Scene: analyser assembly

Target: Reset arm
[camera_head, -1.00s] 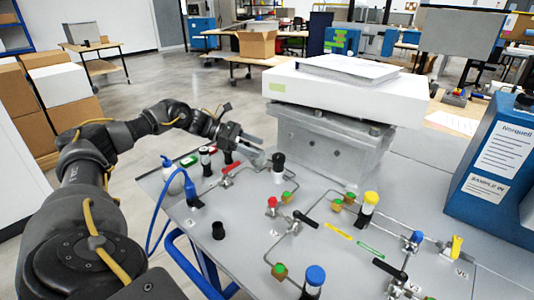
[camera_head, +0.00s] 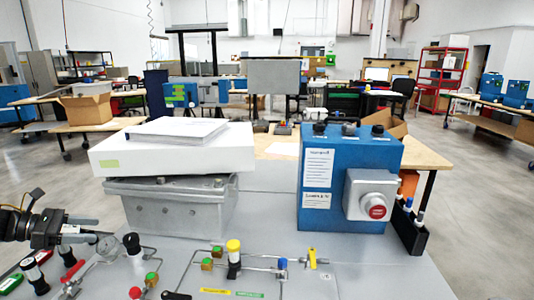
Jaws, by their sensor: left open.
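My left gripper (camera_head: 82,230) comes in at the left edge, above the grey panel. Its fingers point right and are apart, with nothing between them. It is near a round gauge (camera_head: 108,247) and a black-topped fitting (camera_head: 132,246), left of the grey metal block (camera_head: 178,203). Most of my left arm is outside the picture. My right gripper does not show. The grey analyser panel (camera_head: 370,278) bears thin pipes, a yellow-capped fitting (camera_head: 234,256), a yellow valve handle (camera_head: 312,258) and a red-handled valve (camera_head: 72,270).
A white box (camera_head: 170,156) with papers on top rests on the grey block. A blue analyser box (camera_head: 348,170) with a red button (camera_head: 376,210) stands right of it. A black holder (camera_head: 408,228) with bottles is beside the box. The panel's right front is clear.

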